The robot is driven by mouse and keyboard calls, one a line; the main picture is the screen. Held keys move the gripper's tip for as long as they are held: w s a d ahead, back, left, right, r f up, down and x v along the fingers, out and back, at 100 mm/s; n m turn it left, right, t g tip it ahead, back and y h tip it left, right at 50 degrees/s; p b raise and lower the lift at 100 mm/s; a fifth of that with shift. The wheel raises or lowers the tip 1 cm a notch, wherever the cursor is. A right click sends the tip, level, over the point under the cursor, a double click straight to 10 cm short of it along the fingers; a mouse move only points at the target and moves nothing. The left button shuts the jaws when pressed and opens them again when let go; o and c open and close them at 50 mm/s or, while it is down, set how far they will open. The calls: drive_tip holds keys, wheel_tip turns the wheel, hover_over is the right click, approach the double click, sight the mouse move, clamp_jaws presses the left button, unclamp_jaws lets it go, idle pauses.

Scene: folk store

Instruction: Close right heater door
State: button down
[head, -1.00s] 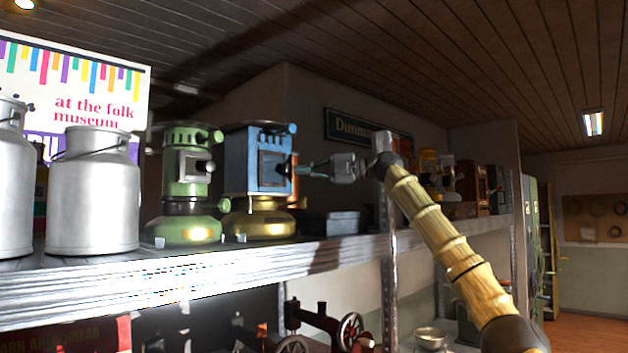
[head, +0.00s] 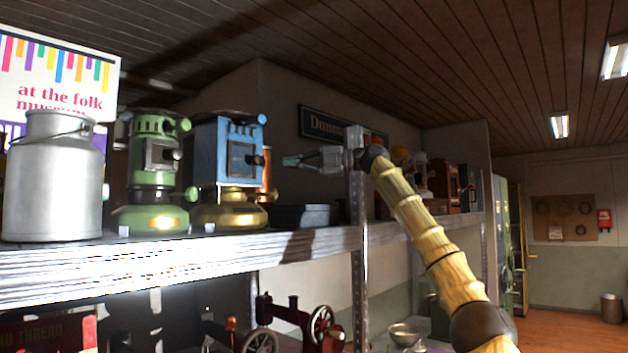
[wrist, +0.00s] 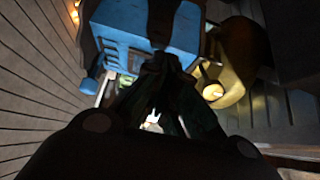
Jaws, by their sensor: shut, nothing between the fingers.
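The right heater (head: 226,150) is blue on a brass base (head: 229,214) and stands on the upper shelf. Its small square door (head: 241,160) with a dark knob is on the front and looks flush or nearly flush; I cannot tell if it is fully shut. The wrist view shows the blue body (wrist: 183,30) and brass base (wrist: 240,60) close beyond my fingers. My gripper (head: 287,161) is shut and empty, pointing left at the heater, with a small gap to its right side in the head view. The fingers partly cover the heater in the wrist view.
A green heater (head: 156,165) stands left of the blue one, and a metal milk can (head: 55,180) further left. A dark box (head: 303,216) lies below my gripper. A metal shelf post (head: 357,240) is beside my wrist. Sewing machines (head: 300,325) fill the lower shelf.

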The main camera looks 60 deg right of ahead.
drive_tip(key=d, duration=0.6)
drive_tip(key=shift+w, duration=0.4)
drive_tip(key=shift+w+f, duration=0.1)
